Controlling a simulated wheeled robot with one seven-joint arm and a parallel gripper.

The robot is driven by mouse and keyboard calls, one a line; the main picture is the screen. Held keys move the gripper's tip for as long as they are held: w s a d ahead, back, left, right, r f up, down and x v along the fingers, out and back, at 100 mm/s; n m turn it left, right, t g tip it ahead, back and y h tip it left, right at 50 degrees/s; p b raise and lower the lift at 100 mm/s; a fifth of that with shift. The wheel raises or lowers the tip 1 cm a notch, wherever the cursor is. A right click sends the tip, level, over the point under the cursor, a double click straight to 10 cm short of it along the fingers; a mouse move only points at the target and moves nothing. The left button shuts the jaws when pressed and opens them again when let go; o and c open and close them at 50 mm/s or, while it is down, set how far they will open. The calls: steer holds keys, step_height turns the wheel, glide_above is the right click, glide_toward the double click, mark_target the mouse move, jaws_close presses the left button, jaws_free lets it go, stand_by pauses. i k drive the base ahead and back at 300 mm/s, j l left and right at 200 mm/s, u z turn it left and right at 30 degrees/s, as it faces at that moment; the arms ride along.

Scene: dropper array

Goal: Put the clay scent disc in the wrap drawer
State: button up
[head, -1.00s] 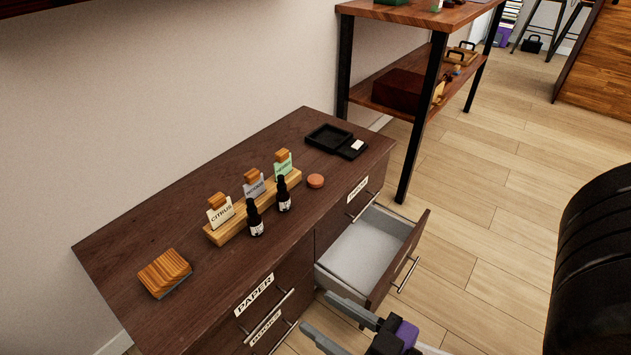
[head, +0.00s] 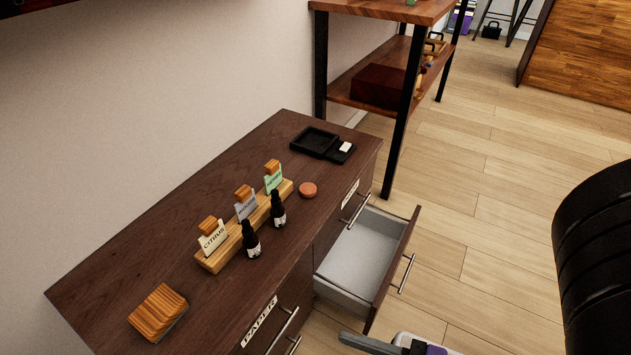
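The clay scent disc (head: 308,190), a small round orange-brown piece, lies flat on the dark wood cabinet top near its front edge, right of the dark bottles. A drawer (head: 352,262) under the right part of the cabinet is pulled open, with an empty pale interior; its own label is not visible. My gripper (head: 362,343) shows only in part at the bottom edge, in front of the cabinet and below the open drawer. One grey finger is seen, with nothing at it; the other is cut off. The fingers stood apart a second ago.
Two dark bottles (head: 250,240) stand before a wooden card rack (head: 228,250). Wooden coasters (head: 158,312) lie at the left. A black tray (head: 314,141) sits at the back right. A closed drawer labelled PAPER (head: 259,322) is at the left. A shelf unit (head: 403,120) stands behind.

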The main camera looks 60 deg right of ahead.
mark_target(345, 272)
steer(key=i+j+z, duration=0.25)
steer(key=z, duration=0.15)
steer(key=i+j+z, duration=0.15)
steer(key=j+z, duration=0.3)
